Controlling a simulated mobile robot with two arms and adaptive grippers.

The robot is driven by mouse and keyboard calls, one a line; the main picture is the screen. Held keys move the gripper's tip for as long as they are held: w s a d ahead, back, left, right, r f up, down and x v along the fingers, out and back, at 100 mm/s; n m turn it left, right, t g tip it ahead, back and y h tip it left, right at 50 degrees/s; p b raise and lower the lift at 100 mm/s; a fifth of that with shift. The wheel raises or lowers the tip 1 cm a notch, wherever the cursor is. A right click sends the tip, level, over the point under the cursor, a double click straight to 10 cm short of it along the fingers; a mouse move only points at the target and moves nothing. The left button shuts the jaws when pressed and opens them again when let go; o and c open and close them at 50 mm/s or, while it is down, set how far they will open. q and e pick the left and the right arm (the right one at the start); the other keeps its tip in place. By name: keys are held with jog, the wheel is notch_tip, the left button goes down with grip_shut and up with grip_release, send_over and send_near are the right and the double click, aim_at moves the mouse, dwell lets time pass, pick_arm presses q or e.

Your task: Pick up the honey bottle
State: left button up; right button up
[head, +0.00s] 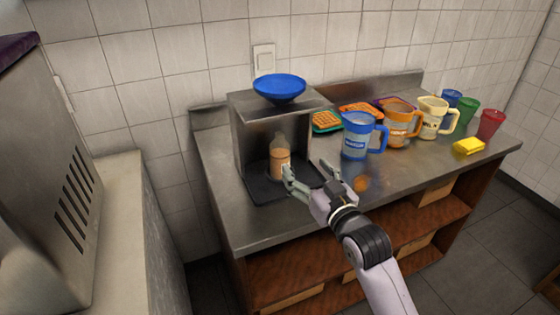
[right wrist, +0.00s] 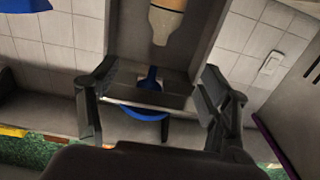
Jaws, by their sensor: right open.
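The honey bottle (head: 280,160) is upright, with an amber body and a paler narrow top. It stands inside an open-fronted metal box on the counter. My right gripper (head: 306,168) is open in front of the box, with its left finger overlapping the bottle's lower right side in the head view. Whether it touches the bottle I cannot tell. In the right wrist view, which looks upside down, the bottle (right wrist: 165,22) is at the top, beyond the spread fingers of the gripper (right wrist: 155,97). Nothing is between the fingers. My left gripper is not in view.
The metal box (head: 242,135) has a dark base and a blue bowl (head: 279,87) on top. To the right stand a blue pitcher (head: 356,138), an orange pitcher (head: 397,125), a cream pitcher (head: 431,118), waffle trays, coloured cups and a yellow sponge (head: 468,146). The front counter is mostly clear.

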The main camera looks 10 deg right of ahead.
aim_at(282, 141)
jog(key=w, duration=0.3)
jog(key=w+a, duration=0.1)
jog(key=w, duration=0.2)
jog(key=w+a+p, duration=0.1)
jog(key=w, duration=0.3)
jog(key=shift+w, duration=0.1)
jog(key=shift+w+a+f+p, duration=0.15)
jog(key=shift+w+a, duration=0.05)
jog(key=shift+w, duration=0.7)
jog(key=shift+w+a+f+p, duration=0.1)
jog(key=shift+w+a+p, duration=0.1)
jog(key=shift+w, duration=0.65)
jog(key=shift+w+a+f+p, duration=0.15)
jog(key=shift+w, duration=0.75)
grip_shut()
jog(key=shift+r, duration=0.1)
